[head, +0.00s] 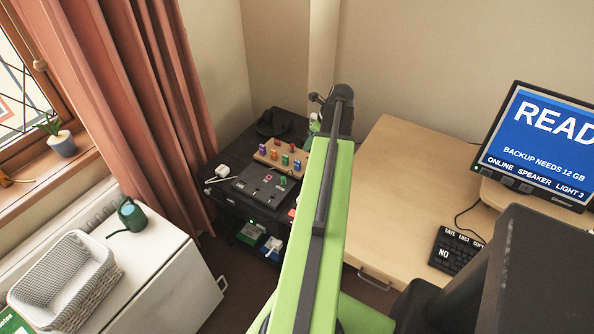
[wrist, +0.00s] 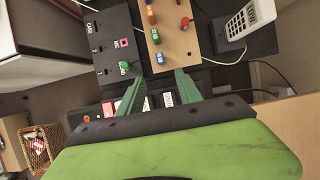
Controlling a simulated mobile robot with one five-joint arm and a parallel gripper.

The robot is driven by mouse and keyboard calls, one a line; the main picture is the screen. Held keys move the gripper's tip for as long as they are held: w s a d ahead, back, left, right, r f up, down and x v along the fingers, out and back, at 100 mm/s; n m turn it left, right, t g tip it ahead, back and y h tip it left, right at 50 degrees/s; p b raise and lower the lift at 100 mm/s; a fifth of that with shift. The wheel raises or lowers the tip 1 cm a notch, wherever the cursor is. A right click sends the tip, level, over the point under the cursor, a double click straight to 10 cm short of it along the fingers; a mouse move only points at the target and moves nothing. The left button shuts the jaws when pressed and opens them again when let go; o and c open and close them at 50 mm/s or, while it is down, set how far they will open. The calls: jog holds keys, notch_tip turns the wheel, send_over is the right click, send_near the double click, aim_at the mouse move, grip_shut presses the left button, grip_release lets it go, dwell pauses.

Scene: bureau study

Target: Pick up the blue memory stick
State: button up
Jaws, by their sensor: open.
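Several small coloured sticks stand in a wooden board on a dark low unit. The blue memory stick appears to be the one at the board's end in the wrist view (wrist: 160,58), and at the board's right end in the head view (head: 297,164). A green stick (wrist: 156,37) stands beside it. My gripper (wrist: 162,77) is open, and its two green fingers point toward the board. The blue stick shows just beyond and between the fingertips, and nothing is held. In the head view my arm hides the fingers.
A black panel (wrist: 110,45) with a green stick and a pink-marked slot lies beside the wooden board (wrist: 172,45). A white phone-like device (wrist: 247,20) stands right of it. In the head view, a wooden desk (head: 400,170) is on the right, and a white cabinet (head: 170,285) on the left.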

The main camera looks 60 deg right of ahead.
aim_at(298, 161)
jog(key=b+x, duration=1.2)
jog(key=x, duration=0.3)
jog(key=shift+f+b, duration=0.2)
jog(key=shift+b, duration=0.15)
jog(key=shift+r, duration=0.2)
grip_shut()
